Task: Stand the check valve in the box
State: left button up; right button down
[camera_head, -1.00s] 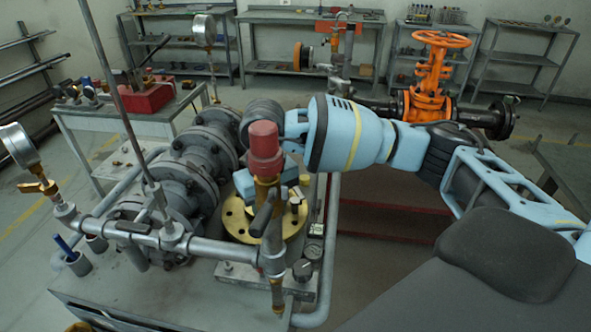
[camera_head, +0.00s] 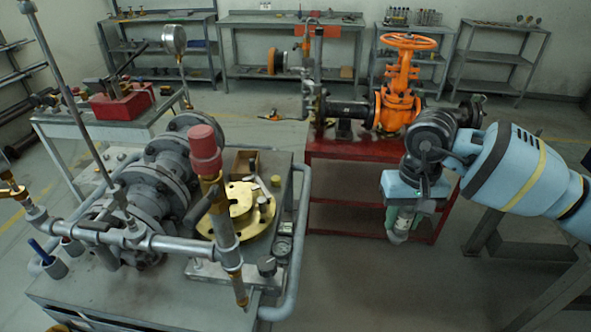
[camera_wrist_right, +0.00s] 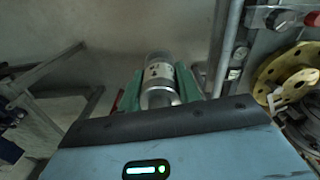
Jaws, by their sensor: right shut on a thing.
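My right gripper (camera_head: 404,205) points downward right of the workbench. It is shut on the check valve (camera_wrist_right: 158,82), a short silver-grey cylinder with a pale label. The green fingers grip it from both sides in the right wrist view. In the head view the lower part of the valve (camera_head: 399,226) hangs below the fingers, over open floor. A small brown open box (camera_head: 246,162) stands on the bench behind the brass flange, well left of my right gripper. Its inside is mostly hidden. My left gripper is not in view.
A brass flange (camera_head: 240,206), a red-capped valve (camera_head: 205,150) and grey flanged piping (camera_head: 160,185) crowd the bench near the box. A bent rail (camera_head: 298,240) edges its right side. An orange gate valve (camera_head: 398,95) stands on a red stand behind my gripper.

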aim_at(246, 171)
jog(key=z, duration=0.5)
jog(key=l+z, duration=0.15)
jog(key=z, duration=0.8)
jog(key=l+z, duration=0.1)
jog(key=z, duration=0.4)
jog(key=i+z, duration=0.1)
jog(key=z, duration=0.35)
jog(key=i+l+u, duration=0.3)
jog(key=i, duration=0.25)
jog(key=i+j+u, duration=0.1)
jog(key=u, duration=0.25)
jog(key=i+u, duration=0.8)
jog(key=u, duration=0.2)
jog(key=i+u, duration=0.2)
jog(key=u, duration=0.2)
jog(key=i+u, duration=0.15)
jog(key=u, duration=0.2)
jog(key=i+u, duration=0.1)
jog(key=u, duration=0.85)
jog(key=i+l+u, duration=0.1)
jog(key=u, duration=0.4)
jog(key=l+u, duration=0.15)
jog(key=u, duration=0.35)
jog(key=i+l+u, duration=0.1)
jog(key=u, duration=0.35)
jog(key=i+u, duration=0.2)
jog(key=i, duration=0.2)
